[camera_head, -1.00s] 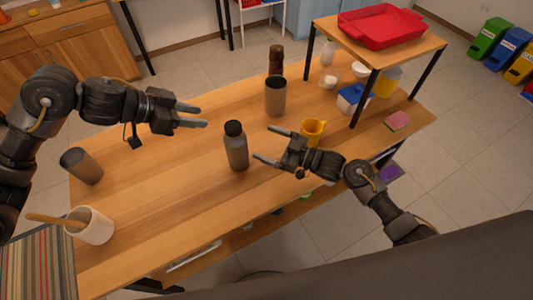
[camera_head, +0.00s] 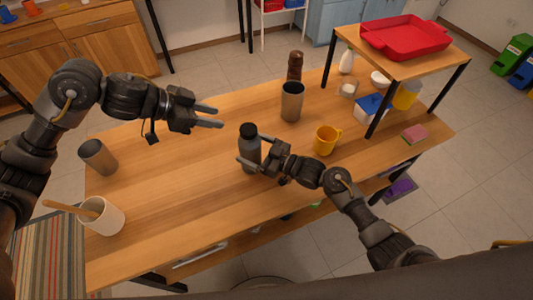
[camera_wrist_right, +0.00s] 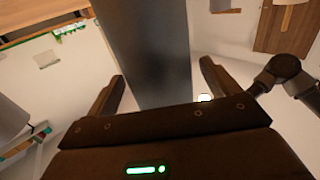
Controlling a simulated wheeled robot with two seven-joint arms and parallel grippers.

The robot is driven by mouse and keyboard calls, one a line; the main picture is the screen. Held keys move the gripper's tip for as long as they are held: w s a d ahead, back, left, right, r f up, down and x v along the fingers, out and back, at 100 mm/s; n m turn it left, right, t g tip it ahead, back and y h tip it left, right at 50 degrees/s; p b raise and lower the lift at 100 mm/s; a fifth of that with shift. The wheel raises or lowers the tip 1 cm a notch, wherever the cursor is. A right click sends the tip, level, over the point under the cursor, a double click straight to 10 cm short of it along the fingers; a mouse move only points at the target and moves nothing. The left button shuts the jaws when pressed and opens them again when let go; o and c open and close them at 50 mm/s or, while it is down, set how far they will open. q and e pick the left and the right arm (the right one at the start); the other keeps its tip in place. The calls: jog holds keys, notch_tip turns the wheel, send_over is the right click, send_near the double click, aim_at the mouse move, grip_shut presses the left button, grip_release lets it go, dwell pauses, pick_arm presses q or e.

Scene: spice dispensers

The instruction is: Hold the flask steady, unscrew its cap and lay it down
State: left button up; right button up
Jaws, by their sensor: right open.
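The flask (camera_head: 250,153) is a dark grey bottle standing upright near the middle of the wooden table. Its black cap (camera_head: 248,130) is on top. My right gripper (camera_head: 252,150) is at the flask's body, below the cap, with its fingers apart. In the right wrist view the grey flask body (camera_wrist_right: 150,45) stands between the two open fingers (camera_wrist_right: 160,78), with a gap visible at the sides. My left gripper (camera_head: 221,116) is open and empty, above the table to the left of the flask and a little higher than the cap in the picture.
A grey tumbler (camera_head: 291,105) and a brown bottle (camera_head: 295,66) stand behind. Another tumbler (camera_head: 98,157) and a white pot (camera_head: 103,219) with a wooden utensil are at the left. The front-middle tabletop is clear.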

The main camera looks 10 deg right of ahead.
jog(key=shift+x, duration=0.9)
jog(key=c, duration=1.5)
